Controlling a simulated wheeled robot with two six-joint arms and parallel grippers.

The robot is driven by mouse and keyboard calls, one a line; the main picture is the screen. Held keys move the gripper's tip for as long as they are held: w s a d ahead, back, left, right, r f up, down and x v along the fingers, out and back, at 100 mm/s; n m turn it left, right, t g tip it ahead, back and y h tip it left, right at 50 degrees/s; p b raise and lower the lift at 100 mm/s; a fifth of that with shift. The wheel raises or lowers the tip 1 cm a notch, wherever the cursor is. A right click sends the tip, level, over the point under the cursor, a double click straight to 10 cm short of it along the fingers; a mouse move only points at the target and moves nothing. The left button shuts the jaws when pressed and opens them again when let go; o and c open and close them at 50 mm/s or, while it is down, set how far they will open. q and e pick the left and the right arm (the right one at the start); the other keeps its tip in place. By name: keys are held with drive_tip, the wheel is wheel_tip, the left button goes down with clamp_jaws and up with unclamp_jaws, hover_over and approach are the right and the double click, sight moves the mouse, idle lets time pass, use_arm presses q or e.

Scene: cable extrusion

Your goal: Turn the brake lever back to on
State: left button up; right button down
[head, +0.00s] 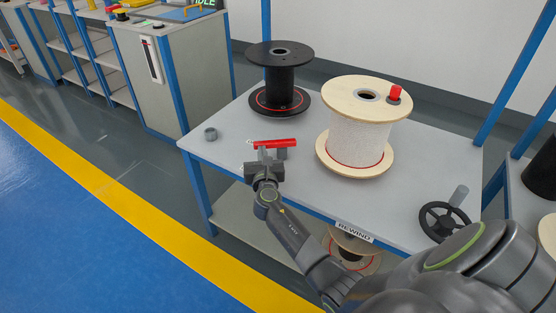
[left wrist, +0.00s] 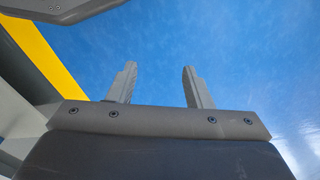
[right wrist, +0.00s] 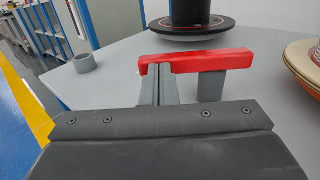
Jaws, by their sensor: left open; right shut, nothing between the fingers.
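The red brake lever (head: 274,143) lies across a grey post on the rewind table, running left to right. My right gripper (head: 265,158) is shut and empty at the near side of the lever's left part. In the right wrist view its fingertips (right wrist: 160,70) reach the lever's left end; I cannot tell whether they touch it. My left gripper (left wrist: 157,78) is open and empty above the blue floor, outside the head view.
A black spool (head: 280,80) and a white-wound wooden spool (head: 360,130) with a red knob stand on the table (head: 235,140). A grey ring (head: 210,133) sits at the left edge. A black handwheel (head: 440,220) is at the front right.

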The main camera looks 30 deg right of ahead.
sight(257, 148)
drive_tip(key=shift+w+a+f+m+g+h+b, duration=0.15)
drive_tip(key=shift+w+m+g+h+b, duration=0.65)
drive_tip(key=shift+h, duration=0.4)
drive_tip(key=m+g+h+b, duration=0.1)
drive_tip(key=w+m+g+h+b, duration=0.2)
drive_tip(key=shift+d+m+g+h, duration=0.3)
drive_tip(key=shift+h, duration=0.1)
drive_tip(key=shift+w+d+m+g+h+b, duration=0.35)
drive_tip(key=shift+w+m+g+h, duration=0.2)
drive_tip(key=shift+g, duration=0.25)
drive_tip(key=shift+w+d, duration=0.1)
drive_tip(key=shift+w, duration=0.05)
use_arm(q)
wheel_tip(257, 148, up, 6)
drive_tip(key=w+d+t+h, duration=0.1)
drive_tip(key=w+d+t, duration=0.1)
drive_tip(key=t, duration=0.1)
drive_tip(key=shift+w, duration=0.35)
use_arm(e)
drive_tip(key=shift+r, duration=0.2)
drive_tip(key=shift+w+r, duration=0.1)
use_arm(q)
drive_tip(key=shift+r, duration=0.15)
